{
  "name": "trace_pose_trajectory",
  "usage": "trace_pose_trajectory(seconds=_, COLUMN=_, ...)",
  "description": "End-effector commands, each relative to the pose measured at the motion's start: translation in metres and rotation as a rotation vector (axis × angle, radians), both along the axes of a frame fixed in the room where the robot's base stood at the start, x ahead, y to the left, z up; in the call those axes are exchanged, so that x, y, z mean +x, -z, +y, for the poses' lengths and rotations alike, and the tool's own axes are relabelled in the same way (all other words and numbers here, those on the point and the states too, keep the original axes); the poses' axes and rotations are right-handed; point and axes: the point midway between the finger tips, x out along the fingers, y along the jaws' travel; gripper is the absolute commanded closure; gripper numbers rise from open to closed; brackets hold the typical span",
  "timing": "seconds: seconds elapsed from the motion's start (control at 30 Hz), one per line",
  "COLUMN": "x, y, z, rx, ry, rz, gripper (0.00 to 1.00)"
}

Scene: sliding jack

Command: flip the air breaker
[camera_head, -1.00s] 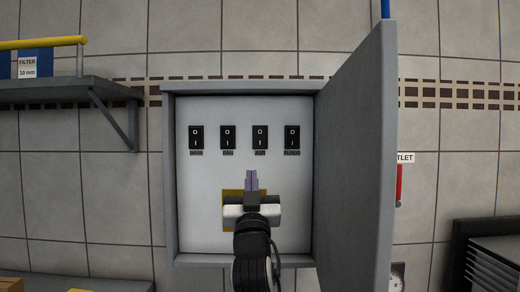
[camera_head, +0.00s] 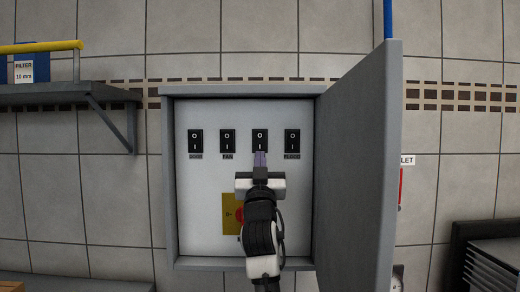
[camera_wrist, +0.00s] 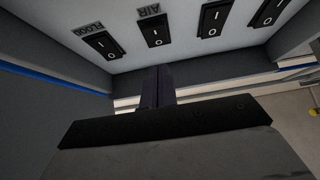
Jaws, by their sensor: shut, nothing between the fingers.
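The air breaker (camera_head: 260,137) is a black rocker switch marked 0 and 1, third from the left in a row inside the grey box. It also shows in the wrist view (camera_wrist: 155,31), upside down, with the label AIR beside it. My gripper (camera_head: 260,154) is shut and empty, its purple fingers pointing up just below the air breaker and covering its label in the head view. In the wrist view the fingers (camera_wrist: 157,80) lie close to this switch. I cannot tell whether they touch it.
The fan breaker (camera_head: 227,141) and flood breaker (camera_head: 292,140) flank it. A red knob on a yellow plate (camera_head: 230,214) sits lower, partly behind my arm. The box door (camera_head: 358,170) stands open on the right. A shelf (camera_head: 60,93) juts out at left.

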Motion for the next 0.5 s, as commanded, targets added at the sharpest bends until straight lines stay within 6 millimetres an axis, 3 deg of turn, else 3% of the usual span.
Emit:
trace_pose_trajectory(seconds=0.1, x=0.019, y=-0.020, z=0.000, rx=-0.001, ry=0.001, rz=0.001, gripper=1.00)
trace_pose_trajectory(seconds=0.3, x=0.048, y=-0.012, z=0.001, rx=-0.001, ry=0.001, rz=0.002, gripper=1.00)
trace_pose_trajectory(seconds=0.5, x=0.058, y=-0.009, z=0.000, rx=0.000, ry=0.000, rz=0.001, gripper=1.00)
